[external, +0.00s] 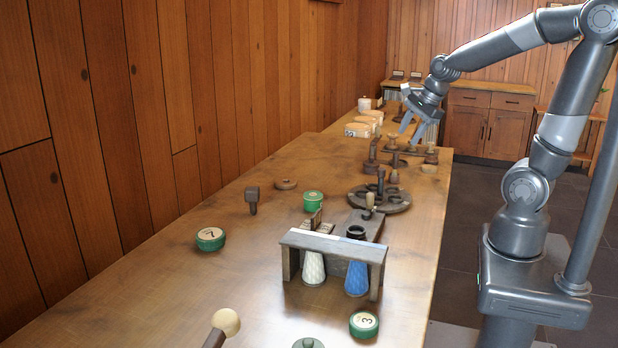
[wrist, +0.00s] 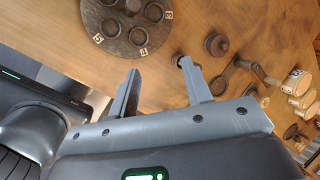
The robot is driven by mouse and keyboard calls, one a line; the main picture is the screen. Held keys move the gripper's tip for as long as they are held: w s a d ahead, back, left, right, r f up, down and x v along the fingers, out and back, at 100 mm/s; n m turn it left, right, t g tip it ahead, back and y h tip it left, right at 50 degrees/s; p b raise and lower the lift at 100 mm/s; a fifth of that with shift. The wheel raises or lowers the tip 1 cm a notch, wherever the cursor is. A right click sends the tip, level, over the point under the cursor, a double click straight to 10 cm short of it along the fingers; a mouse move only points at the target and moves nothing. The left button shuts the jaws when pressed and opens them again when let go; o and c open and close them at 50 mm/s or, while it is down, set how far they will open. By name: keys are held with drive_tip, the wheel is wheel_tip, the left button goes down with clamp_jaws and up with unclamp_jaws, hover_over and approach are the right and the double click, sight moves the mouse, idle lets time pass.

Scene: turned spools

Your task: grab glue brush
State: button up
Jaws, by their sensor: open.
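I cannot pick out the glue brush with certainty. My gripper (external: 411,130) is open and empty, pointing down above the far part of the bench near the wooden spools. In the wrist view my gripper (wrist: 160,70) has its fingers spread over bare wood, with a small dark turned piece (wrist: 179,59) by the right fingertip.
The round holder (external: 392,205) has several cups and number tags; it also shows in the wrist view (wrist: 105,25). Turned spools (wrist: 216,44) stand close by.

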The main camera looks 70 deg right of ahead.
sight(398, 157)
drive_tip(key=w+d+f+m, duration=0.1)
drive_tip(key=d+f+m, duration=0.2)
drive_tip(key=m, duration=0.1)
drive_tip(key=w+d+f+m, duration=0.1)
drive_tip(key=d+f+m, duration=0.2)
drive_tip(key=m, duration=0.1)
drive_tip(key=w+d+f+m, duration=0.1)
drive_tip(key=d+f+m, duration=0.2)
drive_tip(key=m, duration=0.1)
drive_tip(key=shift+w+d+f+m, duration=0.15)
drive_tip(key=shift+w+f+m, duration=0.05)
drive_tip(key=shift+w+m, duration=0.1)
drive_tip(key=w+f, duration=0.1)
drive_tip(key=w+d+f, duration=0.1)
drive_tip(key=f, duration=0.1)
drive_tip(key=shift+f, duration=0.15)
drive_tip(key=shift+w+f, duration=0.25)
drive_tip(key=shift+f, duration=0.4)
drive_tip(key=shift+c, duration=0.5)
clamp_jaws()
